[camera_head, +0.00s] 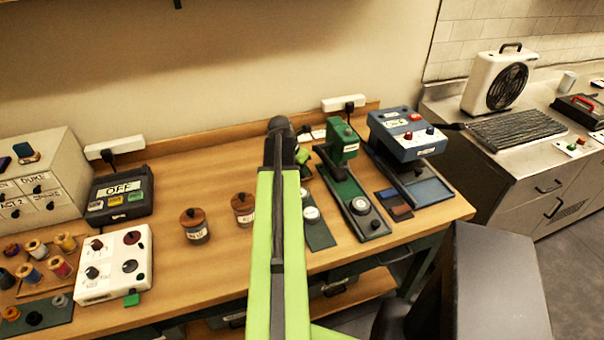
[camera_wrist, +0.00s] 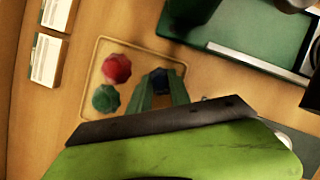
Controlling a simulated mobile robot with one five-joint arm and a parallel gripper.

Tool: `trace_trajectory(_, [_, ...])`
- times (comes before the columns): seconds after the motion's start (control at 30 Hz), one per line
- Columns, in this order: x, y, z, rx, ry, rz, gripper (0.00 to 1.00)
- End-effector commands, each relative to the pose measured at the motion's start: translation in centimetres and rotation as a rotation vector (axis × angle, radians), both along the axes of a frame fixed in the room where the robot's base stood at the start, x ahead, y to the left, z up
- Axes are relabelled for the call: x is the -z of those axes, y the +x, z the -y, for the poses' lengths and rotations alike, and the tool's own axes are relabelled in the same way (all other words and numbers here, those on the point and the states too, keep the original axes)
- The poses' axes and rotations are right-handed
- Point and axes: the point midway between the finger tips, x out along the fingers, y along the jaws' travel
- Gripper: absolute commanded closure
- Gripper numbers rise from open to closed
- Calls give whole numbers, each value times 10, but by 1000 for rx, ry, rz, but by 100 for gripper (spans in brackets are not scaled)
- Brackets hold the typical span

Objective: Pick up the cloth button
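I cannot tell which one is the cloth button. My gripper (camera_wrist: 160,80) points down at the blue button; its two green fingers are apart, one on each side of it in the picture. The fingers partly cover the blue button, and I cannot tell whether they touch it. In the head view my arm hides the tray and most of my gripper.
A green press (camera_head: 350,185) and a blue machine (camera_head: 408,150) stand right of my arm. Two lidded jars (camera_head: 195,225) stand left of it. A white control box (camera_head: 115,263) and thread spools (camera_head: 30,272) are farther left. Bare wooden tabletop (camera_head: 195,180) shows behind the jars.

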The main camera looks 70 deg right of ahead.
Motion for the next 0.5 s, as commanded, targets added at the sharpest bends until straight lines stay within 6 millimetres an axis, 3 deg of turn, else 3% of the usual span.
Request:
trace_trajectory(0.1, [0, 0, 0, 0, 0, 0, 100])
trace_trajectory(0.5, [-7, 2, -5, -1, 0, 0, 100])
